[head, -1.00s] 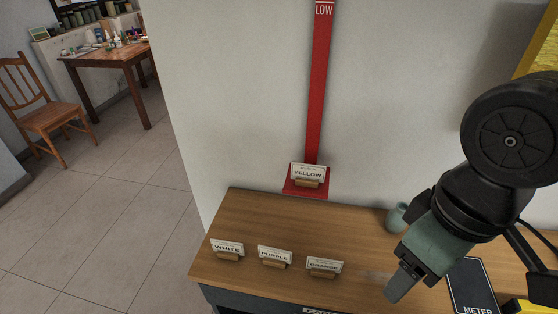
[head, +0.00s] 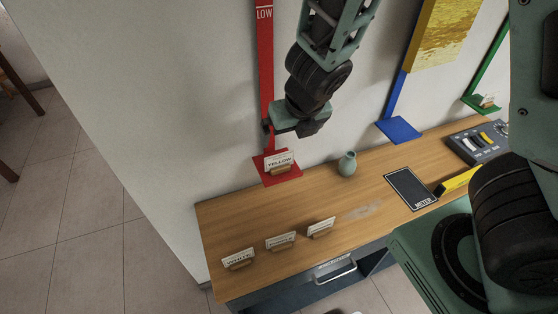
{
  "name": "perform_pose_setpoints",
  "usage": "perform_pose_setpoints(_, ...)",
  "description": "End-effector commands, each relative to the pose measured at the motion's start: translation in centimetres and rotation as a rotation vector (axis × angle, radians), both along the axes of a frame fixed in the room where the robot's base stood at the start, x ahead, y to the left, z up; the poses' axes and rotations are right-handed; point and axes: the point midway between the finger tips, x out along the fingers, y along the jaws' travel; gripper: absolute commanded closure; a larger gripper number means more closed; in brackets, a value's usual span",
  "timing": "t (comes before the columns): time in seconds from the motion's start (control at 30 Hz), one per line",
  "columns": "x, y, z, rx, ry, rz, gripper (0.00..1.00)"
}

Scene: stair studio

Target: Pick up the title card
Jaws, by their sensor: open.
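Several small white title cards stand in wooden holders. The YELLOW card (head: 279,162) is on the red ledge (head: 292,175) at the foot of the red wall strip. On the desk stand the WHITE card (head: 238,258), a middle card (head: 281,240) and a right card (head: 321,227), whose words are too small to read now. Another small card (head: 488,101) is on the green ledge. The task does not say which card is meant. My gripper (head: 270,128) is open and empty, above the YELLOW card in the picture and apart from it. Its fingertips are partly hidden.
A blue ledge (head: 399,130) juts from the wall.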

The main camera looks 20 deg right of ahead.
Motion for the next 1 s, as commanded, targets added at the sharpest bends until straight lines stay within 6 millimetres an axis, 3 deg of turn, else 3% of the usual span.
perform_pose_setpoints(0.5,3.7,-0.1,-9.6,-0.006,0.000,0.002,0.00)
perform_pose_setpoints(1.0,5.3,0.1,-12.9,-0.006,0.001,0.001,0.00)
